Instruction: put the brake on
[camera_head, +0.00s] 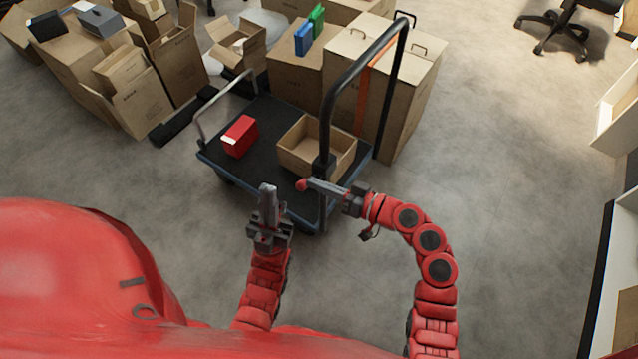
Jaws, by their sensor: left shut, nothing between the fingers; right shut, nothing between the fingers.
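A dark platform trolley (264,113) with a blue edge and a tall black push handle (357,62) stands ahead of me. A small red round knob (302,184) shows at the trolley's near side, by the foot of the handle; whether it belongs to a brake lever I cannot tell. My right gripper (316,185) is shut and empty, its tips pointing left right beside the knob; whether they touch it I cannot tell. My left gripper (267,189) is shut and empty, pointing up, in front of the trolley's near edge. The near wheels are mostly hidden.
A red box (240,136) and an open carton (298,151) sit on the trolley. Tall cartons (410,105) stand close behind it, and more cartons (128,92) are at the left. A shelf (612,235) is at the right edge. The floor right of the trolley is clear.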

